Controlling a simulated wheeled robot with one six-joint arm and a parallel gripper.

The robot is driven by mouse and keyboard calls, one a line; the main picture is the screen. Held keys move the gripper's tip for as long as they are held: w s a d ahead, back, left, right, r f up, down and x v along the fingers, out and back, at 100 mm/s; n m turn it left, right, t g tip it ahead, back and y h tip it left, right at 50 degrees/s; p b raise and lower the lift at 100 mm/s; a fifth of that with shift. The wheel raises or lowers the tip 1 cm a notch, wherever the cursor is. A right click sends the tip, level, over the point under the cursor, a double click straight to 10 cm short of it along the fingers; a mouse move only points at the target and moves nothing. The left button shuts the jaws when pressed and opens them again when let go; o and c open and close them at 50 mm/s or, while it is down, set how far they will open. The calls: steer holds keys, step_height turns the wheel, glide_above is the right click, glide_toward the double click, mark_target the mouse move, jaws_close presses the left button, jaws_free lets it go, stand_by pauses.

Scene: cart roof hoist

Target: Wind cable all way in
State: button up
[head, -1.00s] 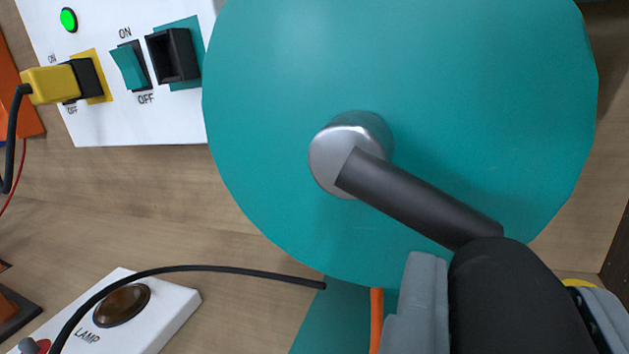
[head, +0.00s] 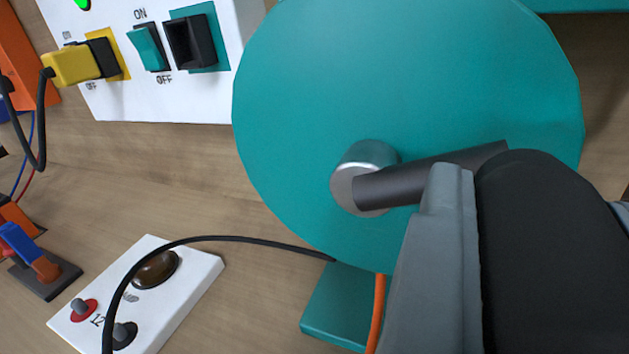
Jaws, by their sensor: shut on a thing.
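A large teal drum disc (head: 330,90) fills the middle of the head view. A silver hub (head: 366,165) sits on its face, and a dark crank arm (head: 430,176) runs from the hub to the right. My gripper (head: 500,255) is at the right, shut on the black crank handle (head: 545,240) at the arm's outer end. An orange cable (head: 376,315) hangs down from under the disc. How much cable is on the drum is hidden behind the disc.
A white panel (head: 200,95) at upper left has a yellow plug (head: 75,65), a teal switch (head: 146,48) and a black socket (head: 190,40). A white lamp box (head: 195,285) is at lower left, a black cord (head: 240,239) crossing above it. Bare wood lies between.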

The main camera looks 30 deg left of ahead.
steer(key=shift+a+r, duration=0.7)
steer(key=shift+r, duration=0.2)
steer(key=shift+a+r, duration=0.4)
steer(key=shift+a, duration=0.4)
steer(key=shift+a+r, duration=0.4)
steer(key=shift+a, duration=0.4)
steer(key=shift+a+f, duration=0.2)
steer(key=shift+a, duration=1.5)
